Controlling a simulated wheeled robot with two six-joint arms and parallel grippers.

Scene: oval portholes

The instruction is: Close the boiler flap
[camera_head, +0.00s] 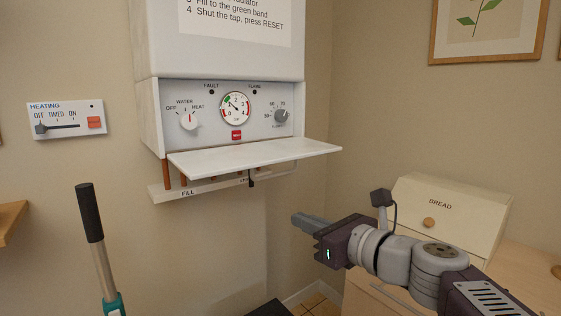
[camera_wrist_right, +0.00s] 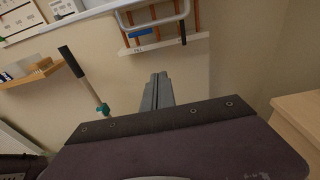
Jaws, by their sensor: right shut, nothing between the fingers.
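The boiler (camera_head: 222,40) hangs on the wall in the head view. Its white flap (camera_head: 255,154) is open, sticking out about level below the control panel (camera_head: 232,110), which is fully exposed. My right gripper (camera_head: 300,220) is below and to the right of the flap's right end, apart from it. Its fingers are together and empty, pointing left. They also show in the right wrist view (camera_wrist_right: 157,92), pointing toward the wall below the pipe rail. My left gripper is in neither view.
A pipe rail marked FILL (camera_head: 200,189) with copper pipes and a black lever (camera_head: 251,178) sits under the flap. A bread bin (camera_head: 450,215) stands on a counter at right. A black-gripped pole (camera_head: 90,215) stands at left. The wall space before the boiler is open.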

